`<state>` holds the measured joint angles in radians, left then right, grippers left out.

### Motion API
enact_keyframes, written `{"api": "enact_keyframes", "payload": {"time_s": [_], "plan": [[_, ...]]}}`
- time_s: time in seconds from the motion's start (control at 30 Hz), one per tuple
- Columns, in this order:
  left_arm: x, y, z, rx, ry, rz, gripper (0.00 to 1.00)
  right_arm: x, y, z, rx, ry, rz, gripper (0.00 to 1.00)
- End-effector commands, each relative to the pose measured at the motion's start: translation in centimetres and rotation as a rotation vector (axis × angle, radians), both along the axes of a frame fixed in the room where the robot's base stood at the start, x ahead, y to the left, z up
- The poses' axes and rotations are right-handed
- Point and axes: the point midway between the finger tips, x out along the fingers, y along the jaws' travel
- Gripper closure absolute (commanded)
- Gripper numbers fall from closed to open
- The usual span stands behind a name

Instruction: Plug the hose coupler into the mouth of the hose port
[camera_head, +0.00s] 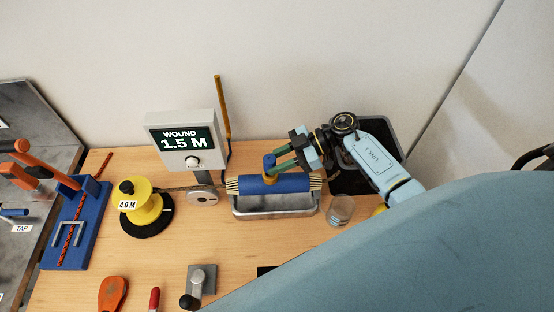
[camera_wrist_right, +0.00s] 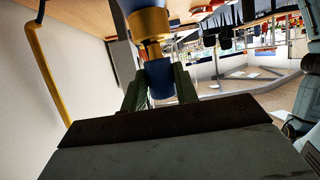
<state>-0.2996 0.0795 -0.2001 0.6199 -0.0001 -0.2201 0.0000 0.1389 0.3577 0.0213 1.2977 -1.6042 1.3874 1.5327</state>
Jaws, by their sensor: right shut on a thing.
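My right gripper (camera_head: 276,164) reaches in from the right, its green fingers shut on a small blue piece with a brass collar, which looks like the hose coupler (camera_head: 268,160). In the right wrist view the coupler's blue end (camera_wrist_right: 160,82) sits between the fingers, with its brass collar (camera_wrist_right: 150,25) beyond them. In the head view the brass part is directly over a larger blue cylinder (camera_head: 280,184). I cannot tell whether they touch. I cannot clearly make out the hose port or its mouth. My left gripper is out of view.
The blue cylinder, with tan strands at both ends, lies over a metal tray (camera_head: 275,211). A glass jar (camera_head: 341,211), a display box (camera_head: 184,116), a yellow spool (camera_head: 142,211) and a blue stand (camera_head: 64,250) are nearby. A yellow rod (camera_head: 222,105) rises by the wall.

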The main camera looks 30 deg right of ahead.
Motion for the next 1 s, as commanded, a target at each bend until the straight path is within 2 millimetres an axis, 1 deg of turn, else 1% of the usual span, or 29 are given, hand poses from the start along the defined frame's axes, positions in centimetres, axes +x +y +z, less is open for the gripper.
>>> {"api": "enact_keyframes", "payload": {"time_s": [0.87,0.9,1.0], "plan": [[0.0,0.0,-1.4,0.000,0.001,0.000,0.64,0.0,0.0,-2.0,0.000,0.000,-0.001,0.94],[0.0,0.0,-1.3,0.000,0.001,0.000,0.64,0.0,0.0,-1.9,0.001,-0.001,-0.001,0.67],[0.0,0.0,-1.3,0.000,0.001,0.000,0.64,0.0,0.0,-1.9,0.001,-0.001,-0.001,0.53]]}}
